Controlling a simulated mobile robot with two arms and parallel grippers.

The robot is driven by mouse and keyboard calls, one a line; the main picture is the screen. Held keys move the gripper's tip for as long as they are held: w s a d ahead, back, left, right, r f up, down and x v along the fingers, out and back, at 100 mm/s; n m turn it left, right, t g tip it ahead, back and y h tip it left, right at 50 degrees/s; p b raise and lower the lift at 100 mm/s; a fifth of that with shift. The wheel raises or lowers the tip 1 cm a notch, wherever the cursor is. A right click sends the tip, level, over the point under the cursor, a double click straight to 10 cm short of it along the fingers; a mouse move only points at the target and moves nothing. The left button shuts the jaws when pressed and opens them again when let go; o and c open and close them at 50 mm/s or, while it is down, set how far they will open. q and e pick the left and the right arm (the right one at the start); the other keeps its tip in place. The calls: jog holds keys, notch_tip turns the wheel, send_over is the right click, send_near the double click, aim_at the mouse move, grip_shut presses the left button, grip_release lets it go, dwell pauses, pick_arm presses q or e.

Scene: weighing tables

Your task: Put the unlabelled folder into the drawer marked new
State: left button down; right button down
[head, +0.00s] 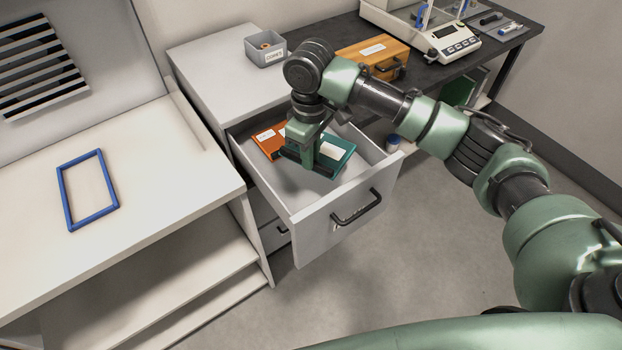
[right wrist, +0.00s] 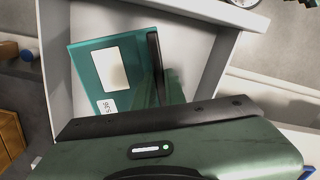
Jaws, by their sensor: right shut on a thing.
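An open grey drawer (head: 338,224) juts out of the white cabinet, its front bearing a dark handle; I can read no mark on it. In it lie a teal folder (head: 338,151) and an orange folder (head: 266,140), each with a white label area. My right gripper (head: 298,156) points down inside the drawer, shut on the teal folder. In the right wrist view the teal folder (right wrist: 97,70) shows a blank white panel and a small sticker with marks. The gripper hides part of both folders. My left gripper is out of view.
A grey bin (head: 265,50) stands on the cabinet top. An orange case (head: 372,52) and a balance (head: 440,38) stand on the dark table. A blue frame (head: 90,212) lies on the pale left table. Another drawer sits below the open one.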

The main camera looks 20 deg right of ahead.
notch_tip(320, 180, down, 5)
jog(key=shift+f, duration=0.15)
jog(key=shift+f+p, duration=0.35)
jog(key=shift+f, duration=1.8)
jog(key=c, duration=1.5)
grip_release()
jog(key=shift+f, duration=0.1)
notch_tip(320, 180, up, 12)
jog(key=shift+a+r+b, duration=0.1)
jog(key=shift+r+b, duration=0.1)
jog(key=shift+b, duration=0.65)
